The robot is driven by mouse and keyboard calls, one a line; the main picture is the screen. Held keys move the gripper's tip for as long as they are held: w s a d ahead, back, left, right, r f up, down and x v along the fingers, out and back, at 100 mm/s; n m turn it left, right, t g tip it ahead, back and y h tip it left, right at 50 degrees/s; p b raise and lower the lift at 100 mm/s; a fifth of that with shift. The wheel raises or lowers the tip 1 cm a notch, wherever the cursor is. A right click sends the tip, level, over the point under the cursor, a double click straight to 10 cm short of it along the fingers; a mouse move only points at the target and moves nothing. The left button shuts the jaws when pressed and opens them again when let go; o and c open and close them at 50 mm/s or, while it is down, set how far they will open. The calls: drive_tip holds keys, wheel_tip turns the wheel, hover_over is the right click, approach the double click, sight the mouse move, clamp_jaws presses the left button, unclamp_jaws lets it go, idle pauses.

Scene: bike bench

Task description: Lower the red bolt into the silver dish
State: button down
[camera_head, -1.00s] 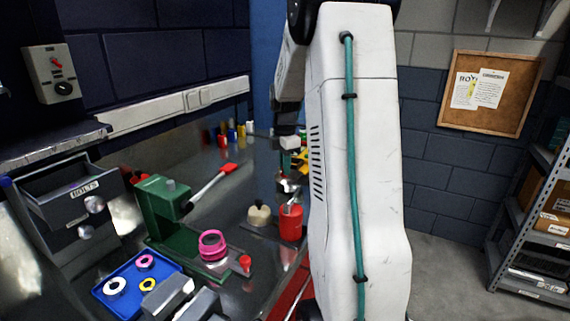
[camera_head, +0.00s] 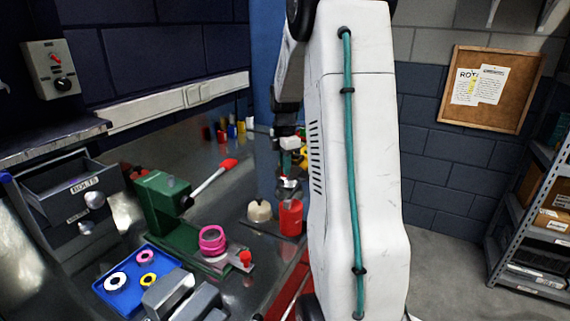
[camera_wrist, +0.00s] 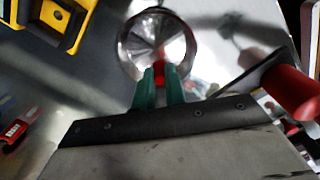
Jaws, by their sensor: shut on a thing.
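In the wrist view, my gripper (camera_wrist: 158,88) has green fingertips shut on the red bolt (camera_wrist: 159,69). Only a small part of the bolt shows between and just beyond the fingertips. The round silver dish (camera_wrist: 137,36) lies beyond them, and the bolt overlaps its near part in the picture. I cannot tell the height of the bolt above the dish or whether they touch. In the head view, my gripper (camera_head: 288,183) is small and partly beside my white arm; the bolt cannot be made out there.
A red can (camera_head: 291,217) stands below my gripper in the head view. A green press (camera_head: 165,210), a pink roll (camera_head: 212,240) and a blue tray (camera_head: 105,291) with coloured rings are to the left. In the wrist view, a red cylinder (camera_wrist: 290,92) is close on the right.

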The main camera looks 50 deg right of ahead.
drive_tip(key=shift+f, duration=1.05)
idle(0.4)
drive_tip(key=c, duration=1.4)
unclamp_jaws()
drive_tip(key=shift+o, duration=0.2)
wheel_tip(320, 180, up, 8)
drive_tip(key=shift+f, duration=0.1)
